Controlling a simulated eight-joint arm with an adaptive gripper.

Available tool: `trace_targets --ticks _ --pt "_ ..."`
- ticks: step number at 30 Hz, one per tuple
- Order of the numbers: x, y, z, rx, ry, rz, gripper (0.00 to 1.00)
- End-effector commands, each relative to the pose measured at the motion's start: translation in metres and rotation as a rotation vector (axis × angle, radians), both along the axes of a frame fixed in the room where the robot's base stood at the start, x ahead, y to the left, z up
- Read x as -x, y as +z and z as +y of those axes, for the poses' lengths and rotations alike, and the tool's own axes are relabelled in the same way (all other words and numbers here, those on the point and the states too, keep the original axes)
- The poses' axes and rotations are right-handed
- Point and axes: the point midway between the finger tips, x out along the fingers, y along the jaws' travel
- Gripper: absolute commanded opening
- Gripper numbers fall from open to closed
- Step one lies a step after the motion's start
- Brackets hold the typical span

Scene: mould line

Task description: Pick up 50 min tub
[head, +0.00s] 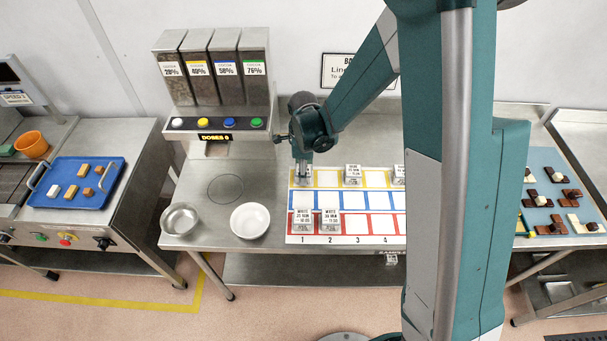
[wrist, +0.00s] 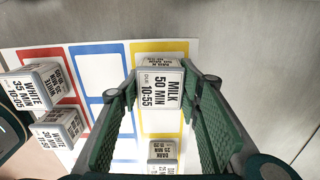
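The 50 min tub (wrist: 161,90) is a small pale container labelled MILK 50 MIN, 10:55. In the wrist view it sits between the tips of my gripper (wrist: 160,82), one green finger close against each side. I cannot tell whether the fingers press on it or leave a thin gap. In the head view my gripper (head: 303,168) points down over the tub (head: 303,181), in the first cell of the mat's yellow row. The tub appears to stand upright on the mat, partly hidden by the gripper.
The mat (head: 343,240) has yellow, blue and red rows. A DARK 25 MIN tub (wrist: 163,152) stands in the yellow row. Two WHITE tubs (head: 303,219) stand in the red row. Dispensers (head: 215,65) rise left of my arm. Bowls (head: 250,220) stand front left.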

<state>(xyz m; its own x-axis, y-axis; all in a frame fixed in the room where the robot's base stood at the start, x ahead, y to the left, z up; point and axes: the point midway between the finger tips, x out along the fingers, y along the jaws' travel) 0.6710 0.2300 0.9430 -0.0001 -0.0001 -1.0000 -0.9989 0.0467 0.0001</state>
Motion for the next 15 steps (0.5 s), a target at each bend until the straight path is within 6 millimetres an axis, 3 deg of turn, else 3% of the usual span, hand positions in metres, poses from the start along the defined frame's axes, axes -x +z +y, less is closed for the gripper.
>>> trace_targets --ticks 15 --pt "0.0003 0.0066 -0.0001 0.000 0.000 0.000 0.21"
